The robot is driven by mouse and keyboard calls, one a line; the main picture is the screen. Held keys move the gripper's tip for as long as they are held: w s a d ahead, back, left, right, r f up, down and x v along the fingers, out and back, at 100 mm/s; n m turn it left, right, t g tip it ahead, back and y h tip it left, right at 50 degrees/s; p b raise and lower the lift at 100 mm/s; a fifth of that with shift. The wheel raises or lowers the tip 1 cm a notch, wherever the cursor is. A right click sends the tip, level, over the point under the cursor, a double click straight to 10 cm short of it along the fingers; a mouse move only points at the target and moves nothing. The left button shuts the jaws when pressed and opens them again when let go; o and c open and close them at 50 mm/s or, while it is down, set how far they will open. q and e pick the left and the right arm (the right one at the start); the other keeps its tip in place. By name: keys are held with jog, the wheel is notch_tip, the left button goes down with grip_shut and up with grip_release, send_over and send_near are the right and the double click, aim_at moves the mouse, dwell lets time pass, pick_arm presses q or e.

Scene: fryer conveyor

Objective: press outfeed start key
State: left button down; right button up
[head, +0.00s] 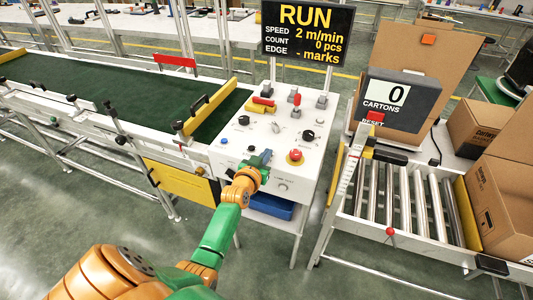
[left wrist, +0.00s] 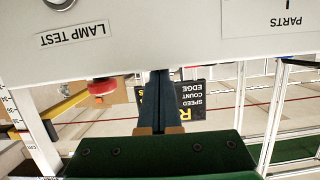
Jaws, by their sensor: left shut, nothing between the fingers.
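The white control panel (head: 309,172) stands at the end of the conveyor. It carries several keys, knobs and switches; their labels are too small to read in the head view, so I cannot tell which is the outfeed start key. My left gripper (head: 265,157) is over the front middle of the panel, left of the red mushroom button (head: 295,155). It is shut and empty; contact with a key cannot be told. In the left wrist view its fingers (left wrist: 160,95) are together, near the panel face (left wrist: 190,35) with LAMP TEST and PARTS labels upside down. My right gripper is not in view.
A display (head: 308,32) reading RUN stands behind the panel. A green belt (head: 110,95) runs to the left. At right are a cartons counter (head: 398,98) reading 0, a roller track (head: 410,205) and cardboard boxes (head: 500,205). A blue bin (head: 270,206) sits under the panel.

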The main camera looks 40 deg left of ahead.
pick_arm(q)
notch_tip(320, 180, up, 5)
jog(key=p, duration=0.5)
jog(key=shift+w, duration=0.1)
jog(key=v, duration=1)
jog(key=shift+f, duration=0.45)
jog(key=s+d+p, duration=0.3)
jog(key=s, duration=0.9)
jog(key=s+d+p, duration=0.3)
jog(key=s+p, duration=0.1)
jog(key=s, duration=0.8)
jog(key=shift+s, duration=0.15)
